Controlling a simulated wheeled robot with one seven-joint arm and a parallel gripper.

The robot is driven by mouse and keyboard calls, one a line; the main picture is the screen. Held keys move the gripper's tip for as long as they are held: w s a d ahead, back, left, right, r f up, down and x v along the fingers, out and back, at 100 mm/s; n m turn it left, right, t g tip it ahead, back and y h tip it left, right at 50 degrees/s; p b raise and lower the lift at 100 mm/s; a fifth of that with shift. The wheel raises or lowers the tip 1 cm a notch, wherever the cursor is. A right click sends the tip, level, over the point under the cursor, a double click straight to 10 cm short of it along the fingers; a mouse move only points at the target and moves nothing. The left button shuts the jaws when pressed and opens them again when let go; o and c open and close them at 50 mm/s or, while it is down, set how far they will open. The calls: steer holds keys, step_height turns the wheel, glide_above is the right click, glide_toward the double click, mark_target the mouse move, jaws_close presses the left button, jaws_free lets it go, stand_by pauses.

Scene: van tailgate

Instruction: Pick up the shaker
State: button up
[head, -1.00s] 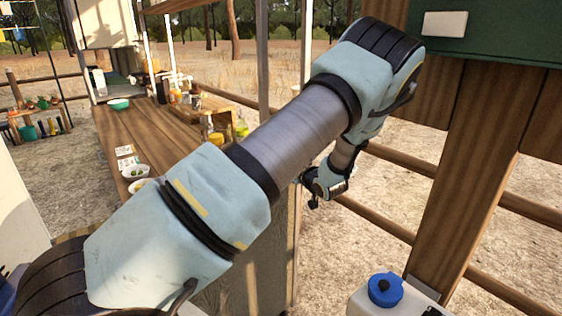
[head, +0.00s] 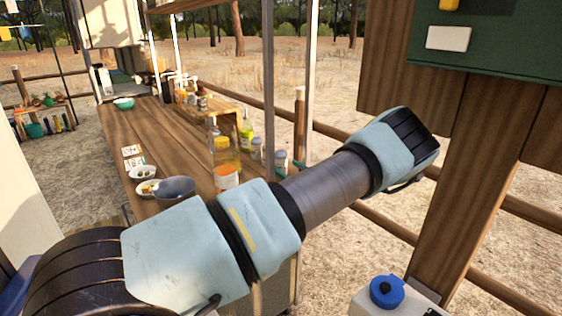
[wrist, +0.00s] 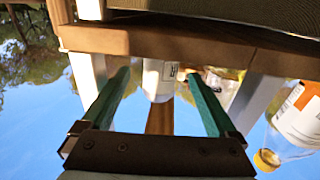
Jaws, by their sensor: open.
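A small pale shaker (head: 281,159) stands at the right edge of the wooden table, partly hidden by my gripper and arm in the head view. In the wrist view, which is upside down, a white cylinder with a dark-printed label, likely this shaker (wrist: 159,82), lies between my two green fingers. My gripper (wrist: 160,78) is open, one finger on each side of it, with gaps visible. In the head view only the green fingertips of my gripper (head: 285,168) show beside the shaker; the rest is behind my arm. Whether a finger touches it I cannot tell.
A second similar container (head: 256,148) stands close by on the left. A tall clear bottle (head: 222,152), a jar with an orange label (head: 227,178) and a yellow-green bottle (head: 246,135) are near. A metal post (head: 269,80) rises beside them. Bowls (head: 145,173) sit farther left.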

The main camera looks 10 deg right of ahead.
mark_target(281, 162)
steer(key=p+x, duration=0.1)
steer(key=x, duration=0.3)
steer(key=shift+c, duration=0.4)
steer(key=c, duration=1.3)
jaws_close()
steer(key=shift+r, duration=0.15)
